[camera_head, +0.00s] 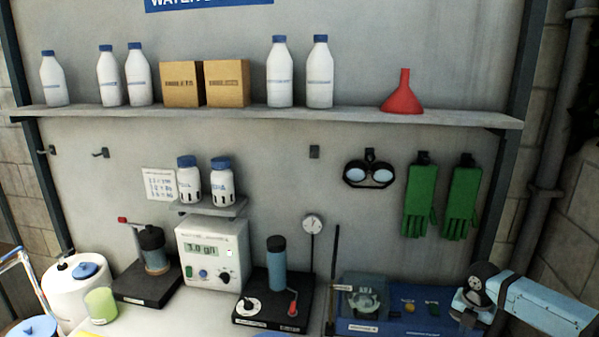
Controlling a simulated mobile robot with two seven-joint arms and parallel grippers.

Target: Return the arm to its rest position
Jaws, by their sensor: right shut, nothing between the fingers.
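My right arm, light blue with dark joints, comes in at the lower right. Its gripper (466,308) is at the bottom of the picture, over or in front of the right end of a blue instrument box (395,318). The fingers are small and dark here; they are shut and hold nothing that I can see. I cannot tell whether the gripper touches the box. My left gripper is not in view.
The bench holds a grey meter (210,252), a black stirrer base (272,305), a green cup (101,305) and a white container (78,290). Green gloves (420,205) and goggles (369,174) hang on the wall. A shelf (200,113) holds bottles, boxes and a red funnel (402,95).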

